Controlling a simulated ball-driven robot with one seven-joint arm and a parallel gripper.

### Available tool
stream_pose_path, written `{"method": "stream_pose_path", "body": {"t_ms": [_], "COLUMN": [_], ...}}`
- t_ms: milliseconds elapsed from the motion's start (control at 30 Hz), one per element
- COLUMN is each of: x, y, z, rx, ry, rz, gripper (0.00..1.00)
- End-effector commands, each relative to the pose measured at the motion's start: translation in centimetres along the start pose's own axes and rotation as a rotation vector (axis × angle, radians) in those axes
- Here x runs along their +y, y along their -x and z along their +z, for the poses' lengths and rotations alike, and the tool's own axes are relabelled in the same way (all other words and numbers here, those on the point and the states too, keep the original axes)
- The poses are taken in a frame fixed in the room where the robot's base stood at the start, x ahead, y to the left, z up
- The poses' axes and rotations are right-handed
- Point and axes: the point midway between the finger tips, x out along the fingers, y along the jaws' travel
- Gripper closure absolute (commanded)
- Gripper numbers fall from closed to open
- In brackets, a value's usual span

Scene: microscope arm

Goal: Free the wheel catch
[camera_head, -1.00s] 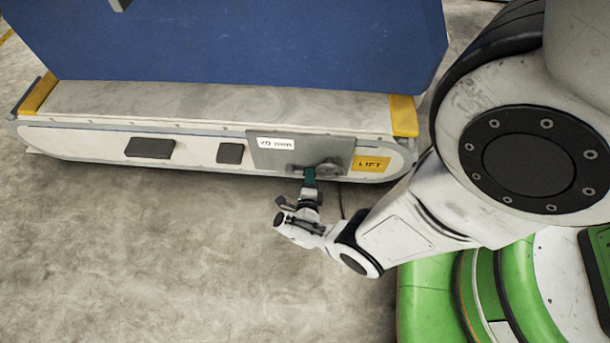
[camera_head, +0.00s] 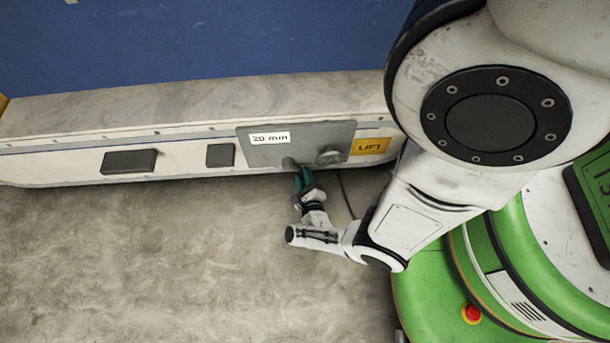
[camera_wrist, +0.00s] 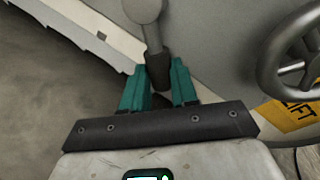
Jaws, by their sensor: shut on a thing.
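The handwheel (camera_head: 330,155) sits on a grey panel (camera_head: 262,153) on the side of the machine's base. It also shows at the right of the wrist view (camera_wrist: 292,58). Left of it is the catch, a grey lever with a rounded hub (camera_head: 289,163); in the wrist view its shaft (camera_wrist: 154,38) runs down between my teal fingers. My gripper (camera_head: 302,178) is shut on the catch lever's dark end, also in the wrist view (camera_wrist: 159,88). The lever stands apart from the wheel's rim. The fingers hide part of its end.
A yellow LIFT label (camera_head: 371,146) is right of the wheel. A white "20 min" label (camera_head: 270,138) is above the catch. Two dark blocks (camera_head: 129,161) stick out further left. A thin cable (camera_head: 346,194) hangs below the panel. The floor in front is clear.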

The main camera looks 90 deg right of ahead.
Motion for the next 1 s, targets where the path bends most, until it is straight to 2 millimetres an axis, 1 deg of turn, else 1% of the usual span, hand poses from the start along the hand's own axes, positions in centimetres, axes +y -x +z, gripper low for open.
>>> {"method": "stream_pose_path", "body": {"t_ms": [100, 300, 700, 733, 1000], "x": [0.41, 0.62, 0.71, 0.71, 0.65], "y": [-0.03, -0.04, -0.06, -0.06, -0.09], "z": [-0.02, -0.06, -0.03, -0.03, -0.01], "rx": [-0.006, -0.013, -0.015, -0.015, -0.015], "ry": [-0.039, -0.074, -0.081, -0.081, -0.080], "rz": [0.004, 0.004, 0.005, 0.005, 0.003], "gripper": [1.00, 1.00, 1.00, 0.71, 0.46]}}
